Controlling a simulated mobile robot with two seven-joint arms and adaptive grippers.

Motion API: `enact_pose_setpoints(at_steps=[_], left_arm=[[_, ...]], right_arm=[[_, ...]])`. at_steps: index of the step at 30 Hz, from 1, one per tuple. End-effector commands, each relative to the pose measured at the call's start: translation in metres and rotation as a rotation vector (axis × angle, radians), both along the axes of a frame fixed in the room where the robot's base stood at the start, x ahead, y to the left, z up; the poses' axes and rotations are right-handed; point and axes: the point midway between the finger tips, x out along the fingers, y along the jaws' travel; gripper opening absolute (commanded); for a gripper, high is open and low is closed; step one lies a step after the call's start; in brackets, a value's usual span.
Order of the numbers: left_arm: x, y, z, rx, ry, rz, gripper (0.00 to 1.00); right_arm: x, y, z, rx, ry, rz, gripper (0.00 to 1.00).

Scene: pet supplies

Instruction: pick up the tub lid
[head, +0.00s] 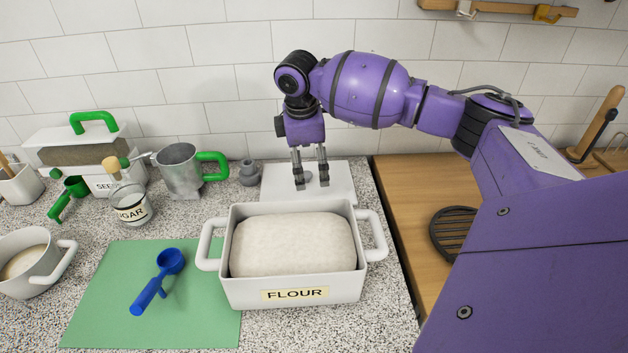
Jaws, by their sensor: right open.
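The flour tub (296,294) is a white two-handled box labelled FLOUR, open at the top and filled with a pale mound. A flat white slab, which looks like the tub lid (342,180), lies on the counter just behind the tub. The tub hides its near edge. My right gripper (311,182) points straight down over the slab's middle, its two fingers open and slightly apart. I cannot tell whether the fingertips touch the slab. I see nothing held between them. My left gripper is not in view.
A blue scoop (160,280) lies on a green mat (95,310). A metal green-handled mug (180,172), a small grey weight (248,172), a sugar jar (131,207) and a seed box (100,182) stand left. A tiled wall (200,60) closes the back.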

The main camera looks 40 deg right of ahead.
Motion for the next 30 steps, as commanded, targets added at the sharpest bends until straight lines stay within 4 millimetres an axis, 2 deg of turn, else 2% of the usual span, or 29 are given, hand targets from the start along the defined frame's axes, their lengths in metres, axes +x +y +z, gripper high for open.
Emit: enact_pose_setpoints(at_steps=[11,18,27,28,30], left_arm=[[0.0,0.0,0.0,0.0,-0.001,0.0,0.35],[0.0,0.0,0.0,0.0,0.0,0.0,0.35],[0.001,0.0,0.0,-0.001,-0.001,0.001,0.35],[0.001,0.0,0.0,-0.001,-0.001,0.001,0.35],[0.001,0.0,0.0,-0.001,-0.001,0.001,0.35]], right_arm=[[0.003,-0.003,-0.037,0.0,0.002,0.001,1.0],[0.006,-0.006,-0.071,0.0,0.001,0.0,1.0],[0.007,-0.007,-0.077,0.0,-0.001,0.001,1.0],[0.007,-0.007,-0.077,0.0,-0.001,0.001,0.99],[0.007,-0.007,-0.077,0.0,-0.001,0.0,0.9]])
